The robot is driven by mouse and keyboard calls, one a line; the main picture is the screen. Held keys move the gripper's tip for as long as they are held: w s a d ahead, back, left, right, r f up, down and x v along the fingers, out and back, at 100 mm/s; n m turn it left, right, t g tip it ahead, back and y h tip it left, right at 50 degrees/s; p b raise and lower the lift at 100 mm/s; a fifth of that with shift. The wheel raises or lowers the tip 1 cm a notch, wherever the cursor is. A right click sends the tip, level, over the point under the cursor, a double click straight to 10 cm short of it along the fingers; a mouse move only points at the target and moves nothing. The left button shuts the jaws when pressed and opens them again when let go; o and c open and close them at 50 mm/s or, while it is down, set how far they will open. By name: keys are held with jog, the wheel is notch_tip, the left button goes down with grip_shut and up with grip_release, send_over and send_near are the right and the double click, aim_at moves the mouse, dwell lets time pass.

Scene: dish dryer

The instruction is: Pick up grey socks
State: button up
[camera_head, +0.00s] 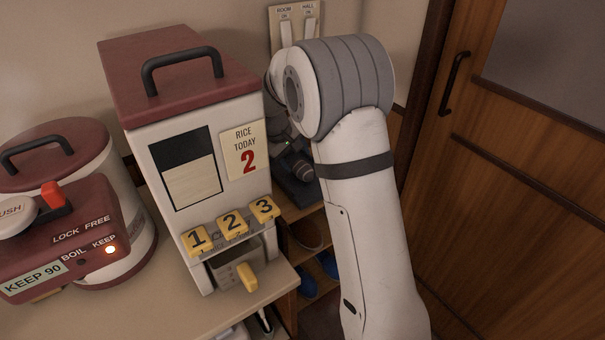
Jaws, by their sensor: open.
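I cannot make out any grey socks in the head view. My gripper (301,168) is partly visible as dark parts with a small green light, behind and left of my white arm. It is open, and I see nothing held in it. It is over the shelf unit, right of the rice dispenser. A dark object (298,189) shows just below it, too shadowed to identify.
A rice dispenser (185,90) with yellow keys stands on the counter (190,315). Blue slippers (327,264) sit on the shelves. A wooden door (510,190) is at right.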

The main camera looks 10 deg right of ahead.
aim_at(298, 165)
jog(key=x, duration=0.5)
jog(key=shift+w+a+f+b, duration=0.15)
jog(key=shift+a+f+b, duration=0.1)
jog(key=shift+b, duration=0.1)
jog(key=shift+r, duration=0.1)
jog(key=shift+c, duration=0.4)
jog(key=c, duration=0.7)
